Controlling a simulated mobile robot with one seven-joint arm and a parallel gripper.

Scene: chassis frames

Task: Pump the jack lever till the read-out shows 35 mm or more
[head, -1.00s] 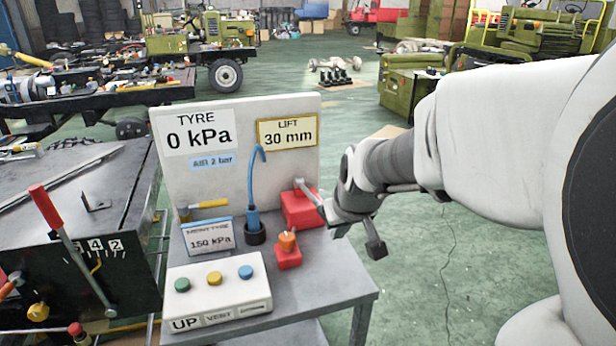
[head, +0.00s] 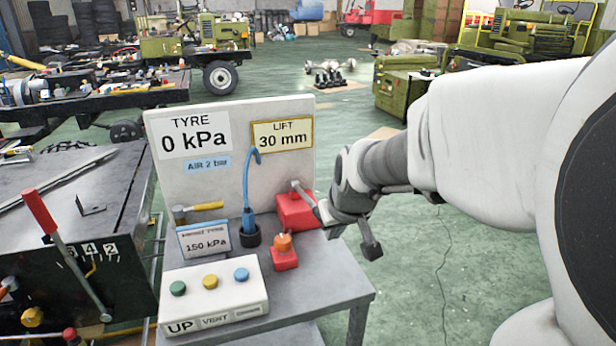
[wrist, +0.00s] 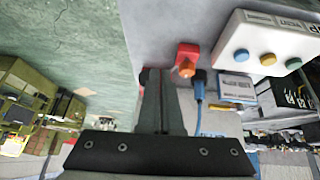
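The red jack (head: 295,209) stands at the right of the grey bench, in front of the white panel. Its short grey lever (head: 303,191) slants down to the right, toward my gripper. The yellow-framed read-out (head: 283,134) shows LIFT 30 mm. My gripper (head: 322,212) is at the lever's outer end in the head view. In the wrist view the fingers (wrist: 161,75) lie side by side and look shut. I see no lever between them, and I cannot tell whether they touch it.
A red block with an orange knob (head: 284,252) stands just in front of the jack. A blue hose (head: 249,215) rises from a black holder to its left. A white button box (head: 213,296) is at the front. Open floor lies right of the bench (head: 330,280).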

